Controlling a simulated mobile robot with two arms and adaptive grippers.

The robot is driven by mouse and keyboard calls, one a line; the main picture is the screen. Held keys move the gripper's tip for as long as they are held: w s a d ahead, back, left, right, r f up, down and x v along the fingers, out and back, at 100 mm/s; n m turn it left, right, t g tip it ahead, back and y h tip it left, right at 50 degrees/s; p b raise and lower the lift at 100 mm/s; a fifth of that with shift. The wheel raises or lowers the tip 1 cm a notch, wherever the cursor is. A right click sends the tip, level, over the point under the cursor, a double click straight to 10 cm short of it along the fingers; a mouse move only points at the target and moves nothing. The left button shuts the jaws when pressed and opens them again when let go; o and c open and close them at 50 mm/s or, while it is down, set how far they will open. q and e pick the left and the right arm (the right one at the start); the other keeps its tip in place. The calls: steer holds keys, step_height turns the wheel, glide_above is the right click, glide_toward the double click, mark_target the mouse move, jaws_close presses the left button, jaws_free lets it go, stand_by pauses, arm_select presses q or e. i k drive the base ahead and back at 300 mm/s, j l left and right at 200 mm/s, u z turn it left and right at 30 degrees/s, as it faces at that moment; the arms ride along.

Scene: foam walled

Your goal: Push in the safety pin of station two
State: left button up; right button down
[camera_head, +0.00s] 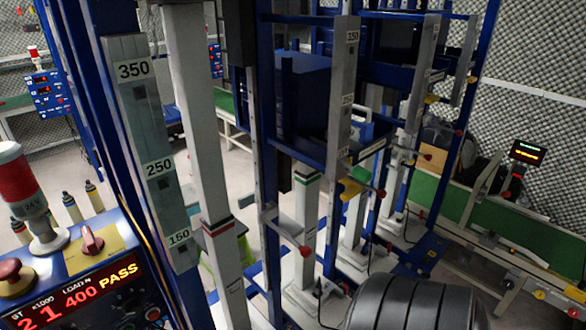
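A row of blue-framed press stations with grey columns runs from the near left to the back right. Red-knobbed pins stick out at the frames: a near one (305,252), a middle one (381,193) and a farther one (427,157). I cannot tell which pin belongs to station two, nor how deep each sits. The near control panel (85,275) at the lower left has a red display reading 2, 1, 400 and PASS, with ST above the 2. Neither of my grippers is in view.
A near grey post (148,150) carries labels 350, 250 and 150. A red beacon (20,190) and a red knob (92,240) are on the panel. A black ridged rounded object (415,303) fills the bottom right. A green conveyor (480,215) runs behind.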

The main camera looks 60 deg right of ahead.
mark_target(382, 193)
steer(key=z, duration=2.5)
